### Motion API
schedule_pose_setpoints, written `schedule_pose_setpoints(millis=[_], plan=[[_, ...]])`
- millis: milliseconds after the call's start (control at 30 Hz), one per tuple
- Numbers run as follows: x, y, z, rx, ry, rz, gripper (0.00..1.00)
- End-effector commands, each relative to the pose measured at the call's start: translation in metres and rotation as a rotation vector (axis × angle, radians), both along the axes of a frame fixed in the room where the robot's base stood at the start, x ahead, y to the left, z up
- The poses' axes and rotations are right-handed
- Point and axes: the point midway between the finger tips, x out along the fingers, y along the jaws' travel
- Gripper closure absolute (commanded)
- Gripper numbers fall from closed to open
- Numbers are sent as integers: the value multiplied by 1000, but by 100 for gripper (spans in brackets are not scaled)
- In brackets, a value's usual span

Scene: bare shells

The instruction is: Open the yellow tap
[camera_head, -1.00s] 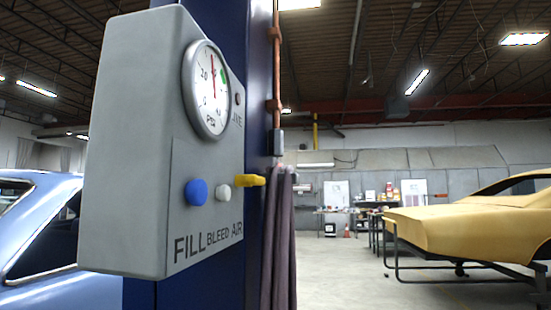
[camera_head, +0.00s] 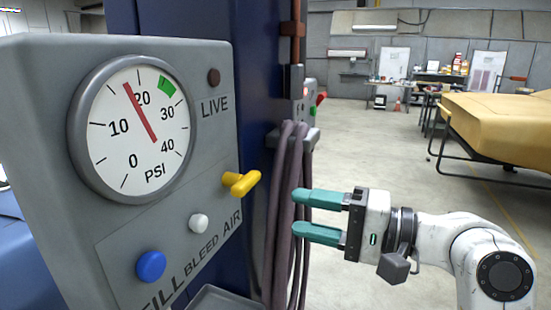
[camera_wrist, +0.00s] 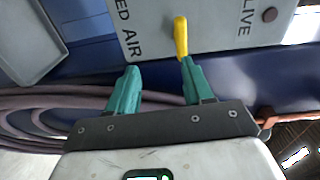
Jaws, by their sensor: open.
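The yellow tap (camera_head: 241,182) sticks out from the right side of the grey panel (camera_head: 185,248), above the word AIR. In the wrist view the yellow tap (camera_wrist: 181,37) lies just beyond the tip of the right-hand finger. My gripper (camera_head: 297,214) is to the right of the tap in the head view, its two teal fingers spread apart and empty, pointing left toward the panel. It also shows in the wrist view (camera_wrist: 160,78). A gap shows between fingers and tap in the head view; in the wrist view contact cannot be told.
A gauge (camera_head: 135,130) reads near 20 PSI. A blue button (camera_head: 151,266) and a white button (camera_head: 198,223) are left of the tap. Dark hoses (camera_head: 285,225) hang on the blue post (camera_head: 186,20). A tray (camera_wrist: 28,40) sits below the panel.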

Motion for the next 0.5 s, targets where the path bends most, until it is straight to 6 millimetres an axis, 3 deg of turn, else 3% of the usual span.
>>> schedule_pose_setpoints(millis=[33, 133, 267, 500], plan=[[-1, 2, 19, 15, 2, 16, 49], [-3, 6, 31, 36, 7, 35, 49], [-1, 15, 33, 40, 11, 42, 49], [12, 52, 33, 38, 12, 42, 49]])
